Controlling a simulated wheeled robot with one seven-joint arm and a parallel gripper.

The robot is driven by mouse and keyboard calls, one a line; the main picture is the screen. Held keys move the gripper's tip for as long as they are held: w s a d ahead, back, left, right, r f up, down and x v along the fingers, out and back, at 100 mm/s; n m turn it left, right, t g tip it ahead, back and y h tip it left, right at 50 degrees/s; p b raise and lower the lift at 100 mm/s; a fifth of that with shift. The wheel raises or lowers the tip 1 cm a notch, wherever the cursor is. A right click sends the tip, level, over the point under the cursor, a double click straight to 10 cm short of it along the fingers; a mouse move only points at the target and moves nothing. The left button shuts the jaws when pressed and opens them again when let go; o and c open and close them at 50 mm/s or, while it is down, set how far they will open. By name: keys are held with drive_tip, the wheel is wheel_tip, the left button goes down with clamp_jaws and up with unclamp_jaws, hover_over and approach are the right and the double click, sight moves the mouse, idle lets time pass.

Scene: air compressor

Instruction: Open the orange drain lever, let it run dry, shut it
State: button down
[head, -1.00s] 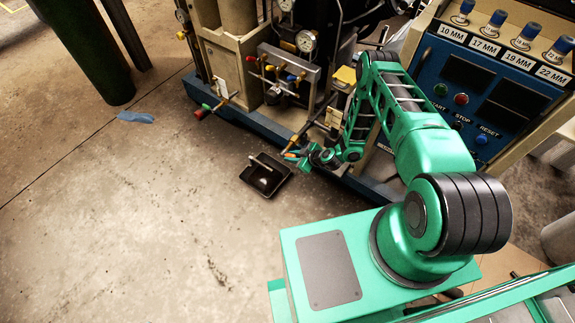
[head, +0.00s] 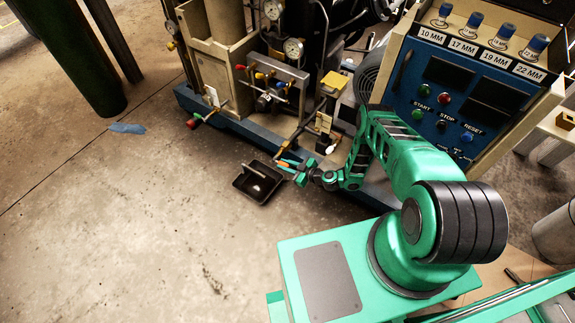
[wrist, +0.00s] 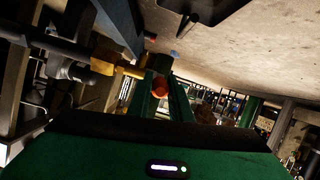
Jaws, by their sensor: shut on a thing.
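The orange drain lever (head: 283,163) is low at the front of the compressor, beside the black drain tray (head: 241,184). My gripper (head: 289,167) reaches it from the right, close to the floor. In the wrist view, the lever's orange-red end (wrist: 160,87) sits between the two green fingers of my gripper (wrist: 160,98), and they are shut on it. A brass-coloured fitting (wrist: 104,66) on a pipe is just left of the fingers. The tray's dark edge (wrist: 195,12) shows at the top of that view. A small pale patch shows in the tray; I cannot tell whether liquid is running.
The compressor's blue base rail (head: 240,128) runs behind the lever. The control panel (head: 420,95) stands at right. A blue cloth (head: 128,128) lies on otherwise open floor at left.

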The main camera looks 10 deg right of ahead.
drive_tip(key=shift+d, duration=0.3)
drive_tip(key=c, duration=1.6)
unclamp_jaws()
drive_tip(key=shift+a, duration=0.1)
